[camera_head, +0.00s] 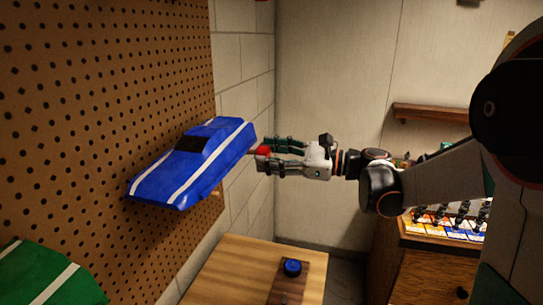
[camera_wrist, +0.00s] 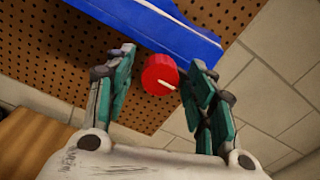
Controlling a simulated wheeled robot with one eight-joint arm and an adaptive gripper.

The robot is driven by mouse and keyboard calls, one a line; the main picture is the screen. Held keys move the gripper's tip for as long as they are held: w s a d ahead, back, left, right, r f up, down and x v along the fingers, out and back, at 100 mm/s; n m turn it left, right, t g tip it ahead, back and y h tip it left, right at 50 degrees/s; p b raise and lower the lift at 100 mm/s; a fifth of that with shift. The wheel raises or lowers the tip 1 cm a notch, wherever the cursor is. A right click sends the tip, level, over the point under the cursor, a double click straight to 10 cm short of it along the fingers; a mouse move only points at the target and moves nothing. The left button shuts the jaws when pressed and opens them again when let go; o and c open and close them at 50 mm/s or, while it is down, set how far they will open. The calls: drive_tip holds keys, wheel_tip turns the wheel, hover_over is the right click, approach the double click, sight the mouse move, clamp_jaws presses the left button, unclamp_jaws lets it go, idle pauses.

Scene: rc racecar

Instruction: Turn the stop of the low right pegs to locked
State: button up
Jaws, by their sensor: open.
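A red round stop knob (camera_wrist: 158,76) with a pale pointer line sits between the two fingers of my gripper (camera_wrist: 161,68) in the wrist view. The pointer slants down to the right. In the head view the red knob (camera_head: 262,150) shows at the tips of my gripper (camera_head: 267,154), just right of the blue car body. The jaws are open around the knob, with gaps seen on both sides in the wrist view. A wooden peg (camera_head: 217,190) shows under the blue car body (camera_head: 220,150); other pegs are hidden.
The blue body with white stripes rests close against the pegboard (camera_head: 120,90). A green body (camera_head: 45,280) is at lower left. A wooden table (camera_head: 235,275) with a blue button (camera_head: 292,267) lies below. A cabinet with several small items (camera_head: 450,222) stands right.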

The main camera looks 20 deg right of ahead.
drive_tip(key=c, duration=1.1)
drive_tip(key=shift+o, duration=0.2)
drive_tip(key=n, duration=0.4)
drive_tip(key=shift+n+p, duration=0.3)
drive_tip(key=shift+p, duration=0.05)
drive_tip(key=n, duration=0.4)
drive_tip(key=shift+n, duration=0.3)
drive_tip(key=n, duration=0.4)
drive_tip(key=shift+p, duration=0.35)
drive_tip(key=shift+n, duration=2.4)
